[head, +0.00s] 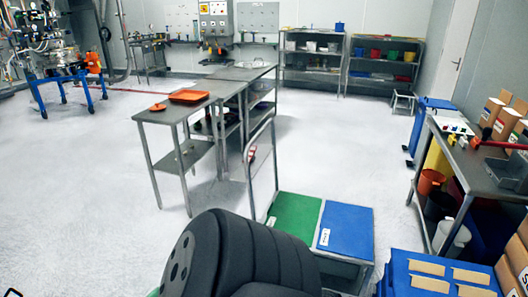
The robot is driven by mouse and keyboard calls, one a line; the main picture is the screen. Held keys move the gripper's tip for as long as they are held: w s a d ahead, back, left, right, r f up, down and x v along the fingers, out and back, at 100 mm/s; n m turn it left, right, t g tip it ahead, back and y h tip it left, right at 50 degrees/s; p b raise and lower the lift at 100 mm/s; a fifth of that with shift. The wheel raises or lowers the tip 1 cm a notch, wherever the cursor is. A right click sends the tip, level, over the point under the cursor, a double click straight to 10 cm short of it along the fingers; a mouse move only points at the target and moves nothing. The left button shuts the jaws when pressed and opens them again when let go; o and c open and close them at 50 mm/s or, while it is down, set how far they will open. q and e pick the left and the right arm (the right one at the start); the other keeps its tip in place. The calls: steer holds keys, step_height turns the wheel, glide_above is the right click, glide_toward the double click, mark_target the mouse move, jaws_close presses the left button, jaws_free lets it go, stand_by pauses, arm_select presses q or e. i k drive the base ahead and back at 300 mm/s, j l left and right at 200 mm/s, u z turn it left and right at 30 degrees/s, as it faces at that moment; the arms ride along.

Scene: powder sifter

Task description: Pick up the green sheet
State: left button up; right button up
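The green sheet (295,214) lies flat on the left half of a low metal cart, near the bottom middle of the head view. A blue sheet (346,228) with a small white label lies right beside it. Neither my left gripper nor my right gripper shows in the head view.
The cart's upright handle (249,180) stands at the left of the green sheet. A metal table (172,113) with an orange tray (189,96) stands beyond it. A workbench (478,168) with boxes is at right. Blue crates (398,275) fill the bottom right. Open floor (90,200) lies left.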

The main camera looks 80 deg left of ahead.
mark_target(295, 213)
steer(key=u, duration=2.3)
